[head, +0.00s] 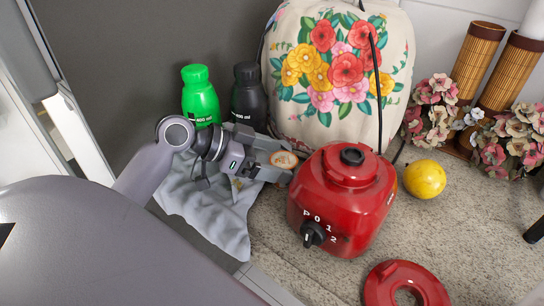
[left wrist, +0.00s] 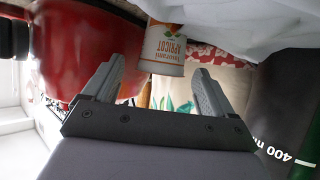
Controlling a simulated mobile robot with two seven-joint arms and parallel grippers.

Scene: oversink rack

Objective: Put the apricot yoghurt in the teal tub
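The apricot yoghurt (left wrist: 165,48) is a small white and orange cup labelled APRICOT in the left wrist view. In the head view its round top (head: 283,159) shows between the fingers of my left gripper (head: 268,160), beside the red appliance. In the left wrist view my left gripper (left wrist: 157,75) is open, with the cup at its fingertips and gaps to both fingers. I cannot tell how deep the cup sits between them. No teal tub shows in either view. My right gripper is not in view.
A red appliance (head: 345,200) stands close right of the gripper, with a red ring (head: 405,285) in front. A green bottle (head: 200,97) and a black bottle (head: 247,95) stand behind. A grey cloth (head: 205,205), floral bag (head: 340,70) and lemon (head: 424,179) are near.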

